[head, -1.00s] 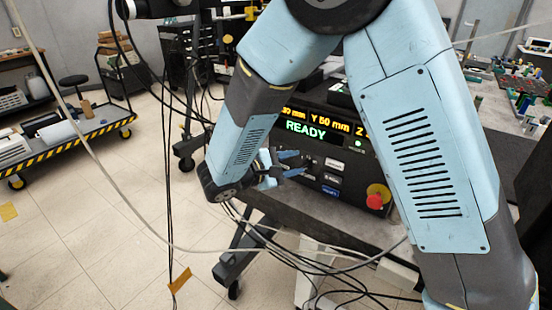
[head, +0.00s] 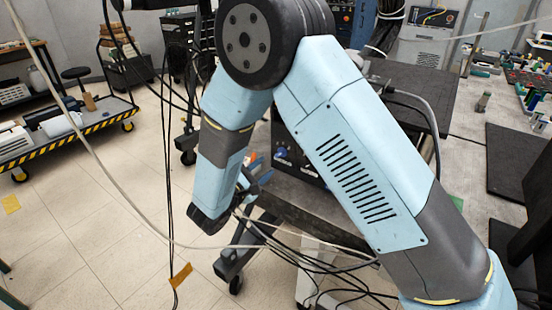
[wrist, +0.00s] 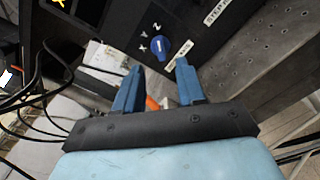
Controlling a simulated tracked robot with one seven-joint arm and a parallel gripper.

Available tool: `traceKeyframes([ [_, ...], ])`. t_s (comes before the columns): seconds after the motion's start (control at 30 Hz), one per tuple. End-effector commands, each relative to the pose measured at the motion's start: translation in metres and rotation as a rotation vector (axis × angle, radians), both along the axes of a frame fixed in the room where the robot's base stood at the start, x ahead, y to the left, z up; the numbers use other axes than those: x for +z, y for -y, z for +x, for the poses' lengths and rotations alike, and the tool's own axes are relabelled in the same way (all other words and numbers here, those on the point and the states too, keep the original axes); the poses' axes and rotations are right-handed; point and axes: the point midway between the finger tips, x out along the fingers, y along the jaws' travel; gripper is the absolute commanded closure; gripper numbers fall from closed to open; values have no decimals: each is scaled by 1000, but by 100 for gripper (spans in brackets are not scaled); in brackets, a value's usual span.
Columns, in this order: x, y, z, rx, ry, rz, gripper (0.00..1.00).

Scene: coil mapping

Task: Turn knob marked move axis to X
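The blue knob (wrist: 158,49) is on the dark control panel (wrist: 187,38) in the wrist view, with X, Y and Z printed around its left and upper side. It carries a white mark, but I cannot tell exactly which letter it points at. A small white label (wrist: 169,66) lies beside it, too small to read. My gripper (wrist: 161,68) has its two blue fingers apart, with nothing held. The knob is beyond the fingertips, near the gap between them, apparently untouched. In the head view my gripper (head: 262,180) is near the panel's left part, and my arm hides much of the panel.
A second label (wrist: 216,12) is on the panel's upper right. An orange object (wrist: 152,103) shows between the fingers. Black cables (head: 290,256) hang below my gripper. A grey table (wrist: 262,68) is beside the panel. A striped cart (head: 70,128) stands at the left.

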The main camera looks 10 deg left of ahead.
Motion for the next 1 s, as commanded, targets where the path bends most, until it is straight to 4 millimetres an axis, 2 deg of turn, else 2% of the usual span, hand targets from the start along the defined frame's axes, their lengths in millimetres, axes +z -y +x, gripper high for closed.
traceKeyframes([
  [0.2, 0, 16, 35, -3, 0, 0, 61],
  [0.4, 0, 24, 57, -2, -1, 0, 61],
  [0.6, 0, 28, 66, -1, -1, 0, 61],
  [0.87, 0, 27, 67, 0, -1, 1, 61],
  [1.0, 0, 27, 67, 0, -1, 1, 73],
])
